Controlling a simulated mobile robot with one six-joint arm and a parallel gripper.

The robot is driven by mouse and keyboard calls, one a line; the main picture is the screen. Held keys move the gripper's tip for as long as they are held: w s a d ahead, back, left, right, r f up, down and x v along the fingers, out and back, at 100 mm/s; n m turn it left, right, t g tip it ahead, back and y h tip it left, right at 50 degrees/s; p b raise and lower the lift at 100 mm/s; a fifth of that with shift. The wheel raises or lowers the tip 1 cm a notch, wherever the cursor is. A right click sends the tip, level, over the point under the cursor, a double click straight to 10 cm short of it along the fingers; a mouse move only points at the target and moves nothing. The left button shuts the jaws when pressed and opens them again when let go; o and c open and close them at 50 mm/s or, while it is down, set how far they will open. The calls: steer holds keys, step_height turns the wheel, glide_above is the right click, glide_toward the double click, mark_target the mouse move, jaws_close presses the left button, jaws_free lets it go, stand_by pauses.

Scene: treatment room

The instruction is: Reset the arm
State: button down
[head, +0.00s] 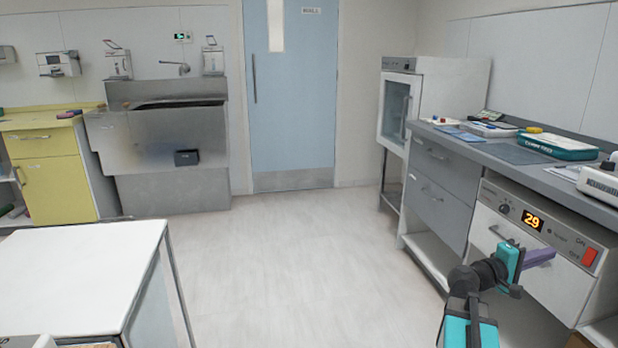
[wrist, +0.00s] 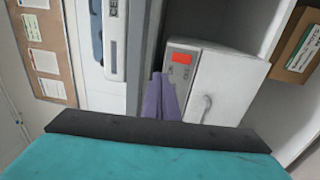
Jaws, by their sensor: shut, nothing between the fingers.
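My gripper (head: 541,257) is at the lower right of the head view, at the end of my teal and black arm. Its purple fingers are closed together with nothing between them. They point right, toward the front of the white appliance (head: 535,240) with an orange "29" display and a red switch. In the wrist view the purple fingers (wrist: 160,98) stand at the centre, with the appliance's red switch (wrist: 181,58) and handle just beyond. I cannot tell how far the fingertips are from the appliance.
A grey counter (head: 485,147) with trays and a teal box (head: 557,146) runs along the right. A white table (head: 80,275) stands at the lower left. A sink unit (head: 165,150) and a blue door (head: 290,95) are at the back. The middle floor is clear.

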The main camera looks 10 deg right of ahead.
steer(key=w+a+f+n+t+y+p, duration=0.2)
steer(key=w+a+f+n+t+p, duration=0.15)
steer(key=w+a+f+p, duration=0.4)
steer(key=a+f+n+y+p, duration=0.1)
steer(key=a+f+y+p, duration=0.55)
steer(key=a+f, duration=0.8)
steer(key=s+a+f+g+y+p, duration=0.2)
steer(key=s+a+f+p, duration=0.2)
steer(key=s+a+f, duration=0.3)
steer(key=s+a+f+g+y+p, duration=0.1)
steer(key=s+a+f+g+p, duration=0.2)
steer(key=s+a+f+p, duration=0.5)
steer(key=s+a+m+g+y+b, duration=0.1)
steer(key=s+a+y, duration=0.3)
steer(key=a, duration=0.5)
steer(key=s+a+f+m+g+y, duration=0.1)
steer(key=s+a+m+g+y, duration=0.2)
steer(key=s+a, duration=0.5)
steer(key=shift+s+a+f+y+b, duration=0.25)
steer(key=shift+s+a+y+b, duration=0.15)
steer(key=shift+a, duration=0.35)
steer(key=shift+m, duration=0.25)
